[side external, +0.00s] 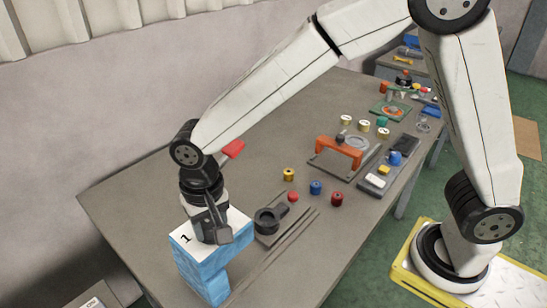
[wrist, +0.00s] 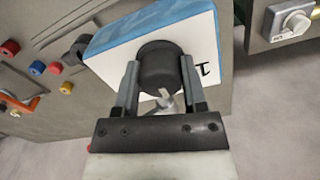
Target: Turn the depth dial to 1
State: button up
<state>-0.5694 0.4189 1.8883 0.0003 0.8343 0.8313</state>
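The depth dial is a dark round knob (wrist: 160,62) on the white face of a blue block (wrist: 205,42) in the wrist view. A pale pointer (wrist: 164,98) shows at the knob's near edge. A black "1" is printed on the white face, right of the knob. The side external view shows the block (side external: 205,275) at the table's front corner with the "1" at its left; there the knob is mostly hidden by my gripper (side external: 212,236). My gripper's fingers (wrist: 160,80) lie on both sides of the knob; whether they press on it is unclear.
A dark round part on a plate (side external: 268,220) lies right of the block, with long thin bars beside it. Several coloured knobs (side external: 315,187) and an orange handle (side external: 340,150) stand farther along the table. In the wrist view, another unit (wrist: 290,22) sits at upper right.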

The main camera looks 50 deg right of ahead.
grip_shut()
jog(key=shift+n, duration=0.4)
jog(key=n, duration=0.4)
jog(key=shift+d, duration=0.1)
jog(key=shift+n, duration=2.1)
jog(key=o, duration=1)
grip_release()
jog(key=shift+o, duration=0.2)
